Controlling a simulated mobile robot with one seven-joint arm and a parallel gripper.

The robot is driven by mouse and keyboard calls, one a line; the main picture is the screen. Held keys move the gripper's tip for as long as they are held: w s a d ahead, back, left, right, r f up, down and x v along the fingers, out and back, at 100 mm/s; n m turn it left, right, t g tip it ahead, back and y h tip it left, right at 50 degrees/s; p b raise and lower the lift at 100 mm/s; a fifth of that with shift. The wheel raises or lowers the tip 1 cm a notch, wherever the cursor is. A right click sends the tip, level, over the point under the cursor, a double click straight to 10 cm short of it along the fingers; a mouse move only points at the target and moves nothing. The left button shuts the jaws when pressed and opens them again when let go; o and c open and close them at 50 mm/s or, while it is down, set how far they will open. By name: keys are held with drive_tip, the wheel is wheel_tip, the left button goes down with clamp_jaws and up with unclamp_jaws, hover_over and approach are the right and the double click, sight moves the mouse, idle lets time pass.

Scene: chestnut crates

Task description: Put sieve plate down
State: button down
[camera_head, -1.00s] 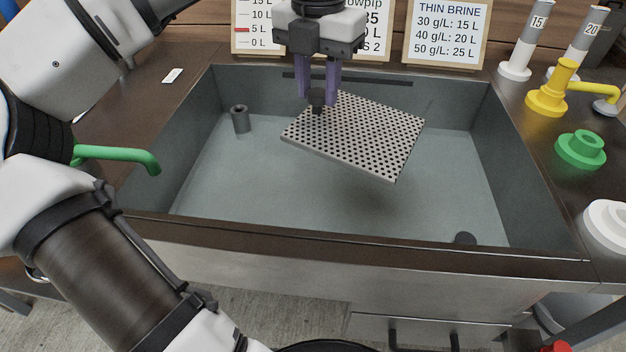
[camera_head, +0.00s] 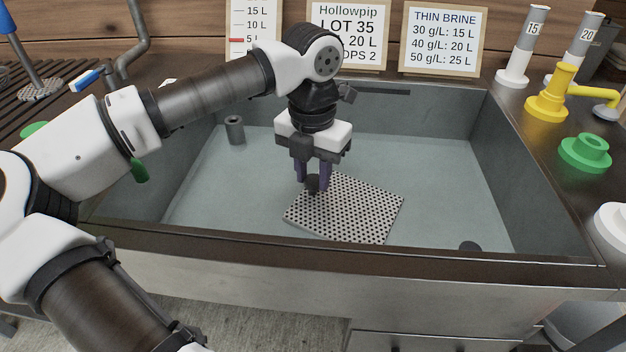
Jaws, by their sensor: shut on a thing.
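The sieve plate (camera_head: 352,213) is a light grey square plate with rows of dark holes. The fingers partly hide the knob.
A dark grey peg (camera_head: 235,130) stands in the basin's back left, and a dark round piece (camera_head: 470,246) is at its front right. A yellow tap (camera_head: 558,92) and a green knob (camera_head: 585,152) are on the right rim. Signs stand behind.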

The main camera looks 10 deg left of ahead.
drive_tip(key=shift+f, duration=0.8)
drive_tip(key=c, duration=1.1)
unclamp_jaws()
drive_tip(key=shift+o, duration=0.2)
wheel_tip(320, 180, up, 12)
drive_tip(key=p, duration=0.2)
